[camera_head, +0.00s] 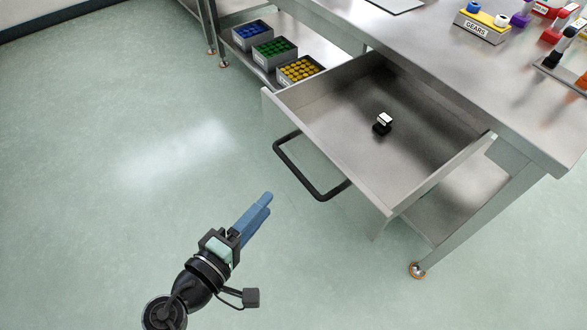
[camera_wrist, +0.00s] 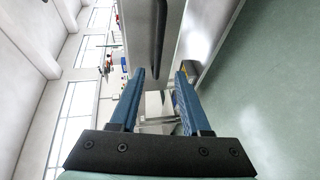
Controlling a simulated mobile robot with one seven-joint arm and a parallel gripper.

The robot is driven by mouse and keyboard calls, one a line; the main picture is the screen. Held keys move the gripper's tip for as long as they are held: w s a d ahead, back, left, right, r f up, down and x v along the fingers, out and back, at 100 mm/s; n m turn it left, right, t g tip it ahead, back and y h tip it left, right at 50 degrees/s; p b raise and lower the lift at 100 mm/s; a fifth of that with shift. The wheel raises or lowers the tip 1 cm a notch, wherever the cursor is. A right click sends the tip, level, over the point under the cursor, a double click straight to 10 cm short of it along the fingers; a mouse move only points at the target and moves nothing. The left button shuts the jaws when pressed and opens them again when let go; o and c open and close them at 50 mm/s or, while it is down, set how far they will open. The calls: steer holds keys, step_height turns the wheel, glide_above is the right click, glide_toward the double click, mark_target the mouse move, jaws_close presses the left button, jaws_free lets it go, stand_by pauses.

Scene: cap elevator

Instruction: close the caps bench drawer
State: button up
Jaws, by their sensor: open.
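The bench drawer (camera_head: 334,151) is a grey metal drawer pulled well out from under the bench top. A dark bar handle (camera_head: 308,178) stands out from its front. Inside the drawer lies a small black and white object (camera_head: 382,123). My gripper (camera_head: 263,204) has blue fingers and is in front of the drawer, apart from the handle, to its lower left in the head view. In the wrist view the gripper (camera_wrist: 155,88) is open with nothing between its fingers. The dark handle (camera_wrist: 160,35) shows ahead, beyond the fingertips.
The steel bench top (camera_head: 430,55) carries a GEARS bin (camera_head: 482,28) and several coloured items. A lower shelf at the left holds bins of blue (camera_head: 252,35), green (camera_head: 274,50) and yellow (camera_head: 301,71) caps. The green floor (camera_head: 110,180) around my gripper is clear.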

mark_target(296, 170)
steer(key=b+x, duration=0.2)
steer(key=x, duration=1)
steer(key=shift+w+d, duration=0.2)
steer(key=shift+d, duration=0.1)
jaws_close()
stand_by(0.9)
